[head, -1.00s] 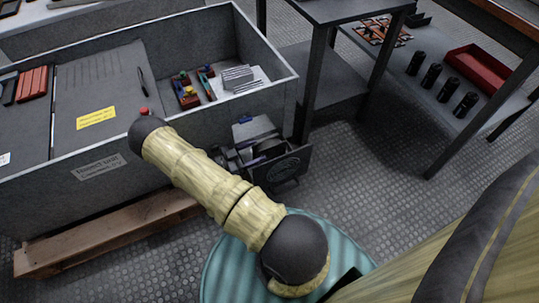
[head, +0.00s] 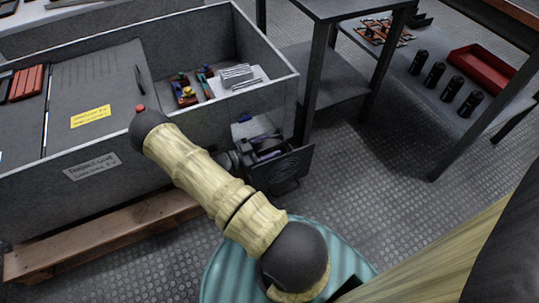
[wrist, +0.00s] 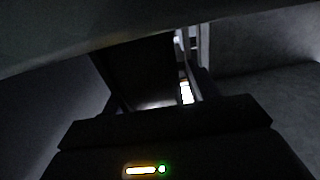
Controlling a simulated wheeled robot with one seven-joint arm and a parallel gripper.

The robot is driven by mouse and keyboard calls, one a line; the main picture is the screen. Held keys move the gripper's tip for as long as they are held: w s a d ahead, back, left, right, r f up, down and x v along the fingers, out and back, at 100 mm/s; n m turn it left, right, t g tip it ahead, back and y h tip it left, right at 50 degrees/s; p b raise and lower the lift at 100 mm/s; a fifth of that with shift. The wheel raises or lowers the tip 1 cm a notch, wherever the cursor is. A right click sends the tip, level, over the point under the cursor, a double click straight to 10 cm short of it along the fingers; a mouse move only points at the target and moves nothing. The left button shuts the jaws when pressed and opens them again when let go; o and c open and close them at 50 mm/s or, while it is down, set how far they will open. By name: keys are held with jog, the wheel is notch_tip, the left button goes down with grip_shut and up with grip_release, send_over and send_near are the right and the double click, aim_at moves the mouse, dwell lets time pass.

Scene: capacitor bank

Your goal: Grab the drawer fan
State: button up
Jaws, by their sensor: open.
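The drawer fan is a dark open-topped unit low beside the cabinet's right end in the head view, with a round fan grille (head: 285,172) on its front face. Dark parts with a purple-blue tint show inside it. I cannot tell whether the fingers touch the fan.
The grey capacitor cabinet (head: 92,172) fills the left, with a wooden pallet (head: 100,240) under it. A dark metal table (head: 335,10) stands close behind the drawer on the right. A shelf farther right holds black cylinders and a red tray (head: 483,72). The floor between is clear.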

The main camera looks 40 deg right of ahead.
dwell(0.4)
jog(key=c, duration=1.3)
jog(key=shift+o, duration=0.2)
jog(key=shift+r, duration=0.15)
jog(key=shift+w+a+r+p, duration=0.1)
jog(key=shift+w+r+p, duration=0.05)
jog(key=shift+r+p, duration=0.15)
notch_tip(320, 180, up, 17)
jog(key=p, duration=1)
jog(key=shift+s+r, duration=0.15)
jog(key=shift+s, duration=0.05)
